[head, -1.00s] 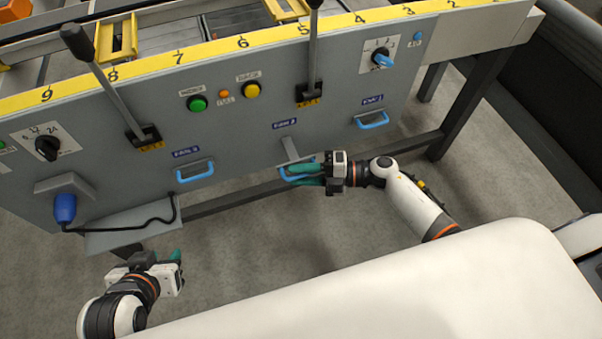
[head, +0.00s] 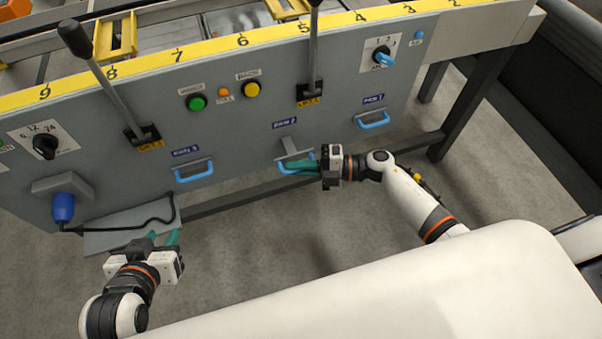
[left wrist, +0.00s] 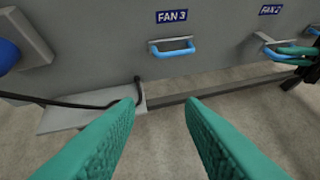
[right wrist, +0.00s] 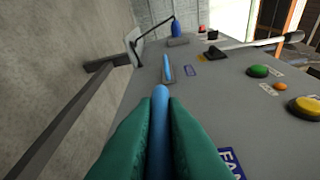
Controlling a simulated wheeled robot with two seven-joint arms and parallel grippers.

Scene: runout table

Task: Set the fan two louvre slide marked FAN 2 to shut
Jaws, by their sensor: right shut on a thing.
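The FAN 2 slide has a blue handle (head: 284,168) low on the grey panel, under its blue FAN 2 label (head: 285,123). A grey bar (head: 291,145) shows between the panel and this handle, so it stands out from the panel. My right gripper (head: 297,167) is shut on the handle; in the right wrist view the blue handle (right wrist: 160,120) lies between the two green fingers. The handle also shows in the left wrist view (left wrist: 282,56), partly hidden by the fingers. My left gripper (head: 165,239) is open and empty, low in front of the panel.
Blue handles of FAN 3 (head: 194,174) and FAN 1 (head: 373,123) sit either side, close to the panel. A grey ledge (head: 120,236) with a black cable is near my left gripper. Floor in front is clear.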

